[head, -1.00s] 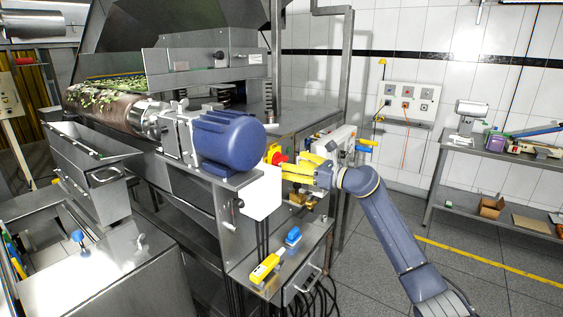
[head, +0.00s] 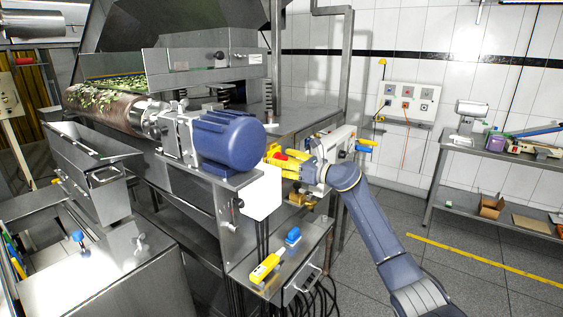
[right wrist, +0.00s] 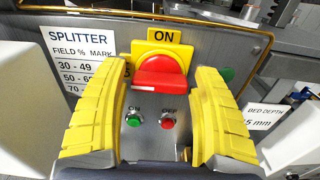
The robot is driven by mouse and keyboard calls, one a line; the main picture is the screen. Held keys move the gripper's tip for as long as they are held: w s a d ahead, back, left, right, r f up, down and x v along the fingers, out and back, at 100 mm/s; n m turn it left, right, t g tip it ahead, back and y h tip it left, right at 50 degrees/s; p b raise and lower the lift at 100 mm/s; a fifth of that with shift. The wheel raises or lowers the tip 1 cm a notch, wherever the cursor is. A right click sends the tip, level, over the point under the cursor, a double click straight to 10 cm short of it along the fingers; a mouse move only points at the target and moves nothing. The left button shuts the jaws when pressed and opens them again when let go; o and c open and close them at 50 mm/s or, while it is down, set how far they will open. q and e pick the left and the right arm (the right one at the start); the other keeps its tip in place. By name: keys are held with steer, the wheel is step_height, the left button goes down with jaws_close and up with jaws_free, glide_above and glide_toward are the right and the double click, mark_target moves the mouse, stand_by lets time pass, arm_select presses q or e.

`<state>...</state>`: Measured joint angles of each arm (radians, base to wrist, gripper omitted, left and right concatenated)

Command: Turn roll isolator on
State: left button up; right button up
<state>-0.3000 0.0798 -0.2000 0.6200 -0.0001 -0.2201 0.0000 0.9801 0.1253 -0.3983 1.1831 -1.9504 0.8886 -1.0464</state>
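The roll isolator is a red rotary knob (right wrist: 161,73) on a yellow plate (right wrist: 150,48), with an "ON" label (right wrist: 166,36) above it. It shows large in the right wrist view; its red grip lies roughly crosswise, slightly tilted. My right gripper (right wrist: 160,80) is open, its yellow fingers on either side of the knob, with gaps visible. In the head view my right gripper (head: 287,161) is at the control panel beside the blue motor and partly hides the isolator. My left gripper is not in view.
Below the knob are a green button (right wrist: 133,119) and a red button (right wrist: 169,122). A "SPLITTER" label (right wrist: 78,38) is at left. The blue motor (head: 228,140) and a white box (head: 262,192) stand close to the gripper. Grey shelving (head: 500,153) is at right, beyond open floor.

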steer(key=c, duration=1.1)
steer(key=shift+m, duration=0.3)
steer(key=m, duration=0.3)
steer(key=shift+m, duration=0.3)
steer(key=m, duration=0.4)
steer(key=shift+m, duration=0.3)
steer(key=m, duration=0.4)
steer(key=shift+m, duration=2.5)
